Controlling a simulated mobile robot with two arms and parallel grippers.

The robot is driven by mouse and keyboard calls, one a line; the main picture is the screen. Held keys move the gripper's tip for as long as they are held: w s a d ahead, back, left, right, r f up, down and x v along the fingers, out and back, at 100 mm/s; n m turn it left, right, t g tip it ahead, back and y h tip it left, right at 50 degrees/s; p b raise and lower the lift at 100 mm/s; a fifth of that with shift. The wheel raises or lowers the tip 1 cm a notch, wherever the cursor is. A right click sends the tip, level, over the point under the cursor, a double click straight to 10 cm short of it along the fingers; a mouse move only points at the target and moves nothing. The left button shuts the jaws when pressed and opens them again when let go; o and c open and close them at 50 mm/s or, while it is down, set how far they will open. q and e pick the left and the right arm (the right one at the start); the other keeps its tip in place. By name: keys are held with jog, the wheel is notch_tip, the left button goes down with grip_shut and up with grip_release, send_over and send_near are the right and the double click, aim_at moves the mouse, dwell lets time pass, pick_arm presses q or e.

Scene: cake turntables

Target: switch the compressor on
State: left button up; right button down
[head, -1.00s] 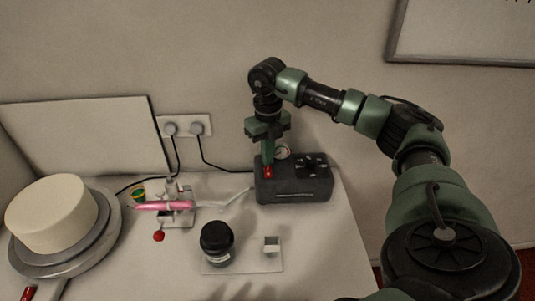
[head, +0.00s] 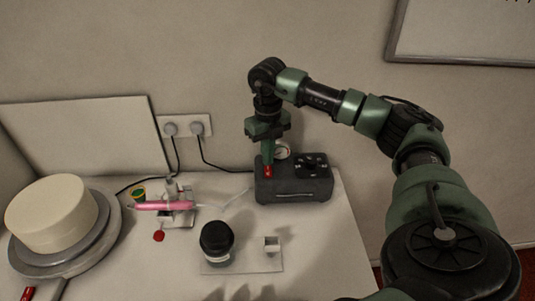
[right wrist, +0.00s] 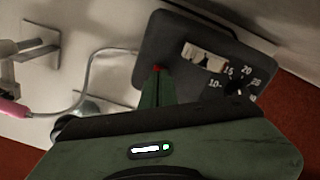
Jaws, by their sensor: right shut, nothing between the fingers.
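The compressor (head: 293,192) is a dark grey box at the back right of the table, against the wall. It has a red switch (head: 267,171) at the left of its top, a round gauge and a dark dial. My right gripper (head: 267,164) points down with shut, empty fingers, its tips at the red switch. In the right wrist view the fingertips (right wrist: 157,72) meet a small red patch on the compressor (right wrist: 175,35); the fingers hide most of the switch. I cannot tell whether they press it or which way it is set. My left gripper is out of view.
A pink airbrush (head: 160,206) rests on a holder left of the compressor, with a pale hose between. A dark-lidded jar (head: 216,238) stands in front. A white cake (head: 50,214) sits on a turntable at left. Cables run to a wall socket (head: 184,128).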

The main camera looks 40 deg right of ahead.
aim_at(268, 168)
jog(key=shift+s+f+b, duration=0.1)
jog(key=shift+f+b, duration=0.55)
jog(key=shift+f, duration=0.4)
dwell(0.9)
jog(key=shift+r, duration=0.1)
jog(key=shift+r+p, duration=0.85)
jog(key=shift+p, duration=0.05)
jog(key=shift+r+p, duration=1.95)
jog(key=shift+r, duration=0.65)
